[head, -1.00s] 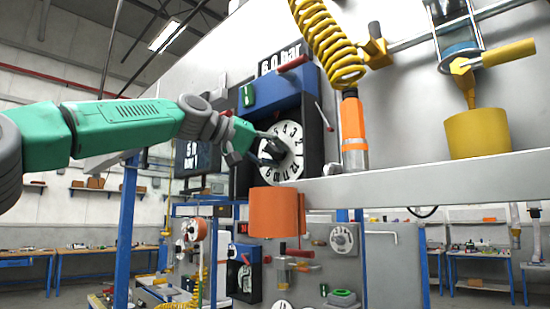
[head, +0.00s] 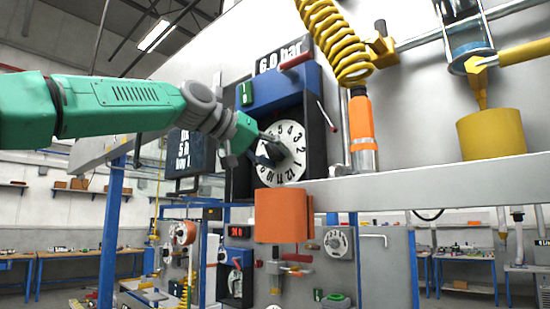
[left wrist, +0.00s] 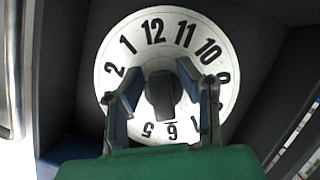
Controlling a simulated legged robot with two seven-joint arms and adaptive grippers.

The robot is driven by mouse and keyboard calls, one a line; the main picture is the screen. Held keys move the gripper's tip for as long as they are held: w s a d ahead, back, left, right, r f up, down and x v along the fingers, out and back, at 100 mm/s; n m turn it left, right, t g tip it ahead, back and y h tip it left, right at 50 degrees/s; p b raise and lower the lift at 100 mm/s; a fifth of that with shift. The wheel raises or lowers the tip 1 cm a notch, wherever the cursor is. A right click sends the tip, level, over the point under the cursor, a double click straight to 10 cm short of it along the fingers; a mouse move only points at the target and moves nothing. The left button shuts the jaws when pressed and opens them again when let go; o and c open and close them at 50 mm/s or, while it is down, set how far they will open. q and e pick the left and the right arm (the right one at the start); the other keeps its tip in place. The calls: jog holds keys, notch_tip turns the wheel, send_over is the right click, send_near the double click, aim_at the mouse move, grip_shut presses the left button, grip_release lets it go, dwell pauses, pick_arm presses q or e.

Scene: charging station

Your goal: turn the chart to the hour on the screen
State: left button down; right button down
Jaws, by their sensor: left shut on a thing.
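The chart is a white round dial (head: 292,160) with black hour numbers, set in a dark box under a blue top. In the left wrist view the dial (left wrist: 112,68) has 12 near the top, slightly left, and 6 near the bottom. A dark knob (left wrist: 160,92) stands at its middle. My left gripper (head: 268,151) is at the dial's middle, shut on the knob; its two fingers (left wrist: 161,90) flank the knob in the left wrist view. A dark screen (head: 184,158) with white text is left of the dial; my arm partly covers it, so its text is not readable.
A grey ledge (head: 400,185) runs right of the dial, with an orange cylinder (head: 283,215) below. A yellow coiled hose (head: 335,40) with an orange end hangs to the right. A red lever (head: 297,61) sits above the box.

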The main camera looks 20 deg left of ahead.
pick_arm(q)
jog(key=c, duration=1.5)
grip_release()
jog(key=shift+f, duration=0.1)
jog(key=shift+w+a, duration=0.1)
jog(key=shift+w, duration=0.05)
jog(key=shift+a, duration=0.1)
jog(key=shift+s+a+r, duration=0.1)
jog(key=shift+s+r, duration=0.15)
jog(key=shift+s, duration=0.05)
jog(key=v, duration=1.1)
jog(key=shift+a+f, duration=0.15)
jog(key=shift+a, duration=0.05)
jog(key=shift+s+d, duration=0.1)
jog(key=shift+d, duration=0.15)
